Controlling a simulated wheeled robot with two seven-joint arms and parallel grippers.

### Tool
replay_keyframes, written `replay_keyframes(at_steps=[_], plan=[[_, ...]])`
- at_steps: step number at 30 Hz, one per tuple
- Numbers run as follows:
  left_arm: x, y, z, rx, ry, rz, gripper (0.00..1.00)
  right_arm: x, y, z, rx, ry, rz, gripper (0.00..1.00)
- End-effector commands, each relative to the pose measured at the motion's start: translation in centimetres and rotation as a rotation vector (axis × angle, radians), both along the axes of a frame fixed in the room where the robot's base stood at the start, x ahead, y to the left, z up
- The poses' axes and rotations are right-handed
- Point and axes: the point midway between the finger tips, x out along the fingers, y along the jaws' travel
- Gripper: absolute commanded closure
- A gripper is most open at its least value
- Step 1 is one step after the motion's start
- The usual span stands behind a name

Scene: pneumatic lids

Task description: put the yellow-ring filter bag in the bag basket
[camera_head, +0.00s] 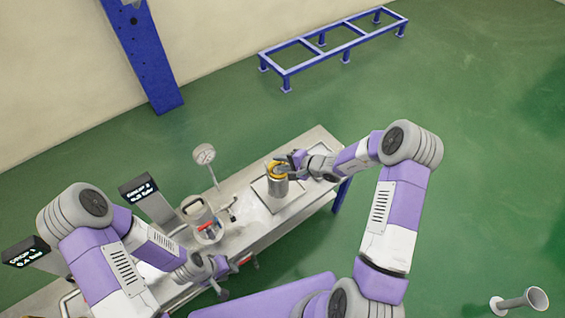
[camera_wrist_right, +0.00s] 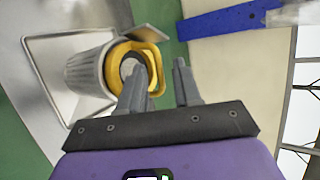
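The yellow-ring filter bag (camera_head: 277,169) is upright on the bench, a grey ribbed cylinder under a yellow ring. In the right wrist view the yellow ring (camera_wrist_right: 113,68) with its raised handle loop shows at the top of the grey body (camera_wrist_right: 86,74). I cannot tell whether that body is the bag alone or includes a basket. My right gripper (camera_head: 291,161) is at the ring; its fingers (camera_wrist_right: 158,85) are apart, with part of the loop between them in the picture. My left gripper (camera_head: 228,280) is low at the bench's front edge, its fingers unclear.
The steel bench (camera_head: 318,145) carries a pressure gauge (camera_head: 204,155), an open vessel (camera_head: 207,230) with something red at it, and dark display boxes (camera_head: 139,188). A blue stand (camera_head: 335,47) is on the green floor beyond.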

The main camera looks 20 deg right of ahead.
Motion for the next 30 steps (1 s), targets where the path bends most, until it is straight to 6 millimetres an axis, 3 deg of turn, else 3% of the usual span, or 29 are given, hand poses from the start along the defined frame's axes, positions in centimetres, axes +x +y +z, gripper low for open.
replay_keyframes(at_steps=[5, 15, 23, 26, 30], plan=[[0.0, 0.0, 0.6, 0.0, 0.0, 0.0, 0.67, -0.3, -0.4, 0.7, -0.001, 0.0, -0.002, 0.67], [0.0, 0.0, 2.2, 0.0, 0.0, 0.0, 0.67, -4.8, -4.7, 4.5, -0.002, -0.002, -0.003, 0.67], [0.0, 0.0, 2.8, 0.0, 0.0, 0.0, 0.67, -7.2, -6.8, 6.2, -0.001, 0.0, -0.001, 0.67], [0.0, 0.0, 2.9, 0.0, 0.0, 0.0, 0.67, -7.9, -6.5, 6.0, -0.002, 0.018, 0.016, 0.67], [0.0, 0.0, 2.9, 0.0, 0.0, 0.0, 0.67, -11.3, -3.3, 2.9, -0.037, 0.157, 0.139, 0.67]])
